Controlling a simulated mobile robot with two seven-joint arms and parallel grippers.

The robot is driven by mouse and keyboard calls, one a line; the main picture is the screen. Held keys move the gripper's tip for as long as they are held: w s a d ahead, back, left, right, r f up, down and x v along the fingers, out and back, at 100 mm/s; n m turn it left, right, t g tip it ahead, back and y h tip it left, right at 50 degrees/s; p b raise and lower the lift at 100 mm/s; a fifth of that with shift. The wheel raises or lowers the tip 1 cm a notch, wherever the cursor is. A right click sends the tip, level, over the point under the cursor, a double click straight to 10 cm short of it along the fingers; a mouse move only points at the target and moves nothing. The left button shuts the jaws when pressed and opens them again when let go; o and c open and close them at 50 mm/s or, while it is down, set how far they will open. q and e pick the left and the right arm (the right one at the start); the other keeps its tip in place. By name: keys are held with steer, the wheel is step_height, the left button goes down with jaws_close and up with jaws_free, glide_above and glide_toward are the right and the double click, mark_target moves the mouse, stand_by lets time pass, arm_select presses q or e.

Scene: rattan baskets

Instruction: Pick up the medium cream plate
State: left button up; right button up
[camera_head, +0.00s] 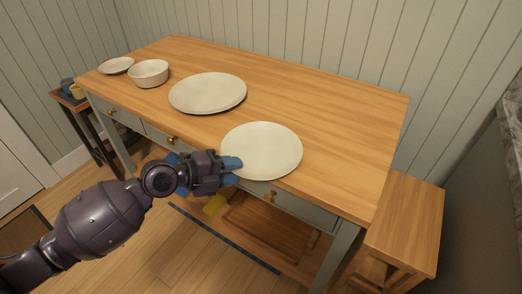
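The medium cream plate (265,148) lies at the front edge of the wooden table, and its near rim seems to reach past that edge. My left gripper (230,171) is at the plate's near left rim. Its blue fingertips stand apart, one overlapping the rim in the picture and one lower, below the rim. I see a gap between the fingers, but cannot tell whether either touches the plate. My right gripper is not in view.
A larger cream plate (207,92) lies behind and left on the table (325,105). A cream bowl (149,73) and small plate (116,65) stand farther left. Drawers with brass knobs are below the front edge. A wooden stool (405,220) stands right. The table's right half is clear.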

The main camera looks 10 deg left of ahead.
arm_select(q)
steer(key=shift+w+d+f, duration=0.2)
steer(key=shift+w+d, duration=0.05)
steer(key=shift+d, duration=0.1)
steer(key=shift+c, duration=0.3)
jaws_close()
steer(key=shift+r, duration=0.1)
